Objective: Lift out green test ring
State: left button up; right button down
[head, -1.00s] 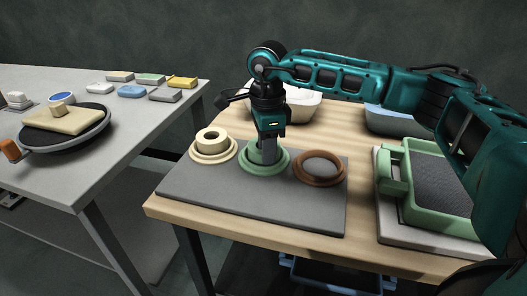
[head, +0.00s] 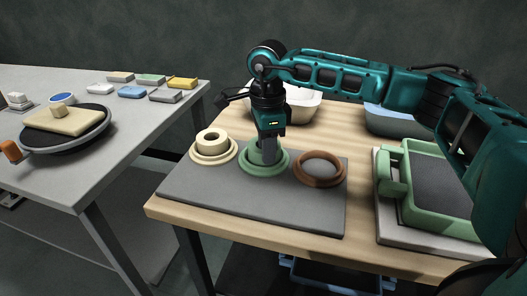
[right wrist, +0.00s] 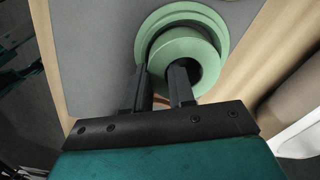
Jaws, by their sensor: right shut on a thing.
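The green test ring (right wrist: 196,55) sits in a round green dish (right wrist: 223,22) on the grey mat. In the head view the ring (head: 254,151) is partly hidden by the gripper, and the green dish (head: 262,171) stands between a cream dish and a brown dish. My right gripper (head: 268,158) points down from above and is shut on the ring's wall. In the right wrist view my right gripper (right wrist: 160,78) has one finger outside the ring and one inside its hole. The ring still looks seated in the dish. My left gripper is not in view.
A cream ring in a cream dish (head: 215,158) stands left on the grey mat (head: 240,207). An empty brown dish (head: 319,179) is close on the right. A green frame (head: 393,187) lies further right. A white bowl (head: 303,106) and a blue bowl (head: 388,122) stand behind.

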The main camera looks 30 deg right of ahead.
jog(key=shift+r, duration=0.4)
jog(key=shift+r+p, duration=0.1)
jog(key=shift+p, duration=0.25)
jog(key=shift+r+p, duration=2.5)
jog(key=shift+r, duration=0.8)
